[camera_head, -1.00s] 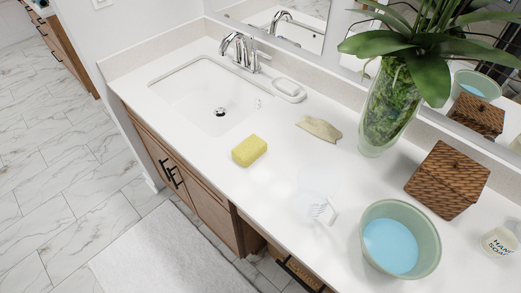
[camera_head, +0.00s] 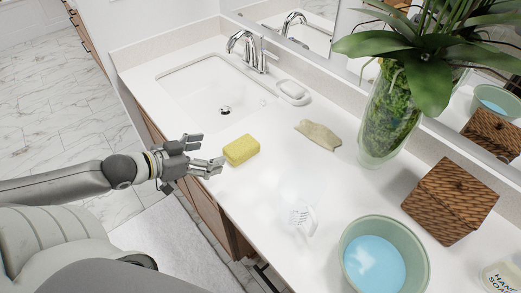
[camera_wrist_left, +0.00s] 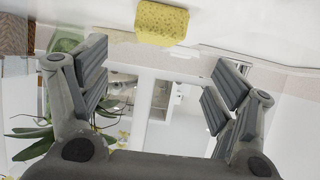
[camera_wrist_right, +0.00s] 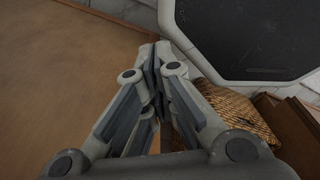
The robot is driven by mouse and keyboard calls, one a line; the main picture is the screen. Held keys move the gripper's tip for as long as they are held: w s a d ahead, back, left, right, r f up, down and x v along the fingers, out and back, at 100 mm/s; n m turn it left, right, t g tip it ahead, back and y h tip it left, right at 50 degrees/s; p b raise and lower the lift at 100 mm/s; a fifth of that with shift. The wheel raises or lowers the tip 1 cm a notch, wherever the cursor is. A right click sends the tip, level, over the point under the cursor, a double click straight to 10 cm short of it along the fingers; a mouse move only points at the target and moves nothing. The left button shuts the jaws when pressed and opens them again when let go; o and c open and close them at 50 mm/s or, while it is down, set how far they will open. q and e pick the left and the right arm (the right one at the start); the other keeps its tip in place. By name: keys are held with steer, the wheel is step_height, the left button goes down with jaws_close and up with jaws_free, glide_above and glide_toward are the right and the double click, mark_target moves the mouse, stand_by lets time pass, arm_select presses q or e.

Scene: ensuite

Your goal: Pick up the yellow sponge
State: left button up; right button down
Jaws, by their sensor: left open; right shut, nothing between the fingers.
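My right gripper (camera_wrist_right: 155,75) shows only in the right wrist view, shut and empty.
A beige cloth (camera_head: 318,134), a clear labelled item (camera_head: 302,217), a green bowl of blue liquid (camera_head: 381,262), a wicker box (camera_head: 449,203) and a glass vase (camera_head: 385,125) stand to the right. Counter around the sponge is bare.

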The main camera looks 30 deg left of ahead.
mark_target(238, 147)
arm_select(q)
steer(key=shift+w+d, duration=0.15)
steer(key=shift+d, duration=0.15)
steer(key=shift+w+f+b, duration=0.3)
steer(key=shift+w+b, duration=0.2)
steer(key=shift+b, duration=0.05)
steer(key=shift+w+d+f+b, duration=0.3)
steer(key=shift+w+b, duration=0.1)
steer(key=shift+w, duration=0.2)
steer(key=shift+b+x, duration=0.4)
steer(key=shift+x, duration=0.5)
steer(key=shift+b+x, duration=0.35)
steer(key=shift+x, duration=2.6)
arm_select(e)
steer(key=shift+w+a+f, duration=0.1)
steer(key=shift+a+f, duration=0.05)
steer(key=shift+f, duration=1.7)
arm_select(q)
steer(key=shift+r, duration=0.1)
steer(key=shift+c, duration=0.5)
steer(key=c, duration=0.8)
arm_select(e)
steer(key=shift+a, duration=0.2)
